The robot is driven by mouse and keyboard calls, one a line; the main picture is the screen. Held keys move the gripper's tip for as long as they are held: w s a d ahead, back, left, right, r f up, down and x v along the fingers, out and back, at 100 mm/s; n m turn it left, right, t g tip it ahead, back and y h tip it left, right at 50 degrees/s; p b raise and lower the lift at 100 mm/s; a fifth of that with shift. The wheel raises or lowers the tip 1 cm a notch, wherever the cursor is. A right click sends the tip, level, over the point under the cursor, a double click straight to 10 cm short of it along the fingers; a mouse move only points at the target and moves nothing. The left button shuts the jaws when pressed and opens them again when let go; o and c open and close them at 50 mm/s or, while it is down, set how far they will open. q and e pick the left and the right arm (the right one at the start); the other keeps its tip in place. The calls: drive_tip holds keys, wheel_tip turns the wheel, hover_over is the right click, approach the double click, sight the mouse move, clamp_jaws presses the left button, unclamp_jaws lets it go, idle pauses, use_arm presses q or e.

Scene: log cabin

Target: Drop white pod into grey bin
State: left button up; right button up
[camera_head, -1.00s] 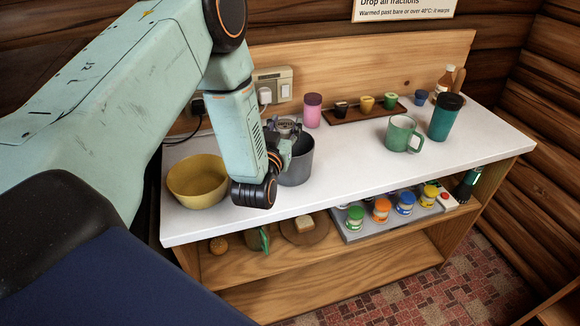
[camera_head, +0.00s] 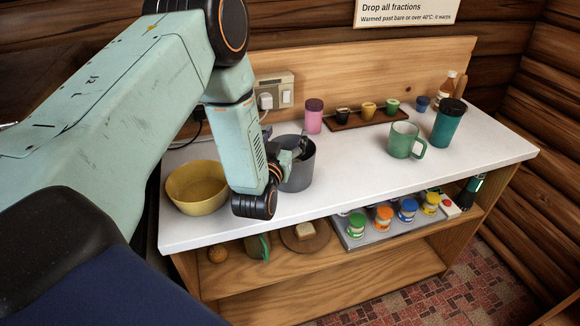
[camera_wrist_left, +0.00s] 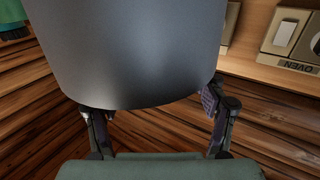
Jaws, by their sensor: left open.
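The grey bin (camera_head: 301,172) stands on the white counter just right of the yellow bowl. My left gripper (camera_head: 299,148) is at the bin's rim, partly hidden by my own forearm. In the left wrist view, the gripper (camera_wrist_left: 148,106) is open, its two fingers apart. A large smooth grey surface, apparently the bin (camera_wrist_left: 130,50), fills the upper middle there, close in front of the fingers. I cannot tell whether the fingers touch it. The white pod does not show in any view, and the bin's inside is mostly hidden. My right gripper is not in view.
The yellow bowl (camera_head: 196,188) stands left of the bin. A pink cup (camera_head: 314,116), a wooden tray of small cups (camera_head: 343,125), a green mug (camera_head: 403,140) and a teal tumbler (camera_head: 449,123) stand to the right. The front middle of the counter is clear.

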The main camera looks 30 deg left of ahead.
use_arm(q)
drive_tip(key=shift+s+d+r, duration=0.1)
drive_tip(key=shift+s+d, duration=0.2)
drive_tip(key=shift+s, duration=0.1)
drive_tip(key=v, duration=1.1)
drive_tip(key=shift+a, duration=0.25)
drive_tip(key=shift+d, duration=0.15)
drive_tip(key=shift+s, duration=0.1)
